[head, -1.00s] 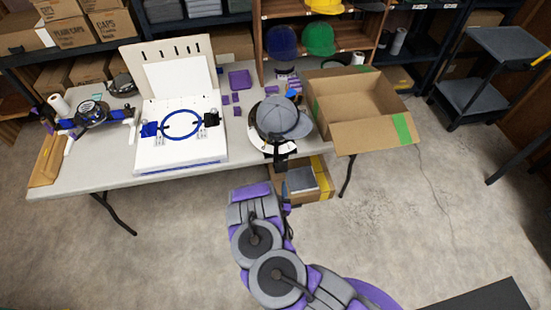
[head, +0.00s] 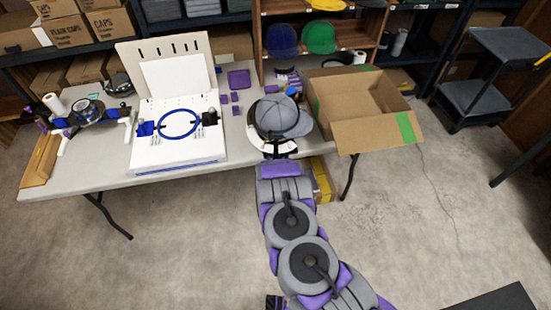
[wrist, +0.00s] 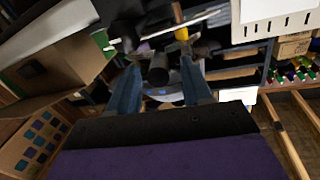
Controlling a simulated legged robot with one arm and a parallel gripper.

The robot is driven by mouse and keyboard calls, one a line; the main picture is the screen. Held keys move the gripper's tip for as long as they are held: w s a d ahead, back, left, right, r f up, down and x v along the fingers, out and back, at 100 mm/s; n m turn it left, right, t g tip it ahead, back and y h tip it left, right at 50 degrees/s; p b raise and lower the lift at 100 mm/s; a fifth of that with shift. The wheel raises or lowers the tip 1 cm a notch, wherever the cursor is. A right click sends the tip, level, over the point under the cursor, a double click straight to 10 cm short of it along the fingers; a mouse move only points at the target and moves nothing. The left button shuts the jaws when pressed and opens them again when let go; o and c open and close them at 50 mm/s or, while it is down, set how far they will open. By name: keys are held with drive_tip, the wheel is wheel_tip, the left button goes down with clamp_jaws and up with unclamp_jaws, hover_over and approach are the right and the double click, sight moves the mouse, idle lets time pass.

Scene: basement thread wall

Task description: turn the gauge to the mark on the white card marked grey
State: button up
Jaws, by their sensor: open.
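In the head view my gripper (head: 279,150) is at the table's front edge, just in front of a grey cap (head: 284,117) on a round white-and-black stand (head: 266,138). In the wrist view my gripper (wrist: 160,88) shows two blue-grey fingers spread apart. A dark cylindrical part (wrist: 158,70) shows between and beyond them; I cannot tell whether they touch it. A white board machine (head: 180,157) with a blue hoop (head: 163,131) stands left on the table, with small printed labels on its face. I cannot make out which part is the gauge, nor a card marked grey.
A blue-and-black clamp device (head: 87,112) stands at the table's left end. Small purple pieces (head: 239,79) lie mid-table. An open cardboard box (head: 358,103) is right of the cap. Shelves with caps stand behind.

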drive_tip(key=shift+w+a, duration=0.15)
drive_tip(key=shift+w, duration=1.4)
drive_tip(key=shift+c, duration=0.5)
clamp_jaws()
